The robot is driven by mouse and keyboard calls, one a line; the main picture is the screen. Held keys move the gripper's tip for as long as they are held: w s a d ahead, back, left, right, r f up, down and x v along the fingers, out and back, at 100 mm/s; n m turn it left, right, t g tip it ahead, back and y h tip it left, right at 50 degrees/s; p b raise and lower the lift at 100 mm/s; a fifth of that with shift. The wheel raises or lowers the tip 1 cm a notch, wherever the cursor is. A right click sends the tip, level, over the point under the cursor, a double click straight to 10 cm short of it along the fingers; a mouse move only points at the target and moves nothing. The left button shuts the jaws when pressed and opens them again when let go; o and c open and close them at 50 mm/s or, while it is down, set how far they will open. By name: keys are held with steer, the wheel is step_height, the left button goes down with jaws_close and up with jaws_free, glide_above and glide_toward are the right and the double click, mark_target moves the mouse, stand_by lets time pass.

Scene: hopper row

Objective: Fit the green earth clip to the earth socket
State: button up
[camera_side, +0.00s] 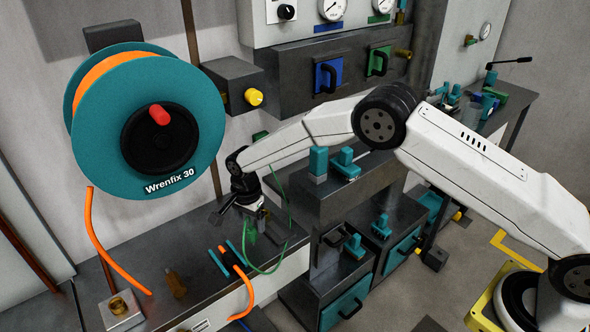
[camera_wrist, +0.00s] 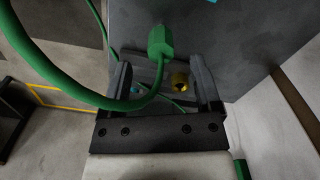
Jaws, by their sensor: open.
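The green earth clip (camera_wrist: 160,42) shows in the wrist view just beyond the fingertips, about midway between them, with a thick green cable curving from its lower end. My gripper (camera_wrist: 160,66) is open, and neither finger appears to touch the clip. In the side view my gripper (camera_side: 243,212) points down over the dark bench, with the green clip (camera_side: 250,234) just below it. A brass round fitting (camera_wrist: 180,81) shows between the fingers in the wrist view; I cannot tell if it is the earth socket.
The thin green cable (camera_side: 276,262) loops beside my gripper. A block with a brass ring (camera_side: 118,305) stands at the front left. The large teal reel (camera_side: 190,110) hangs behind on the left.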

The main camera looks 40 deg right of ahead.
mark_target(251, 230)
steer(key=shift+f, duration=2.2)
jaws_close()
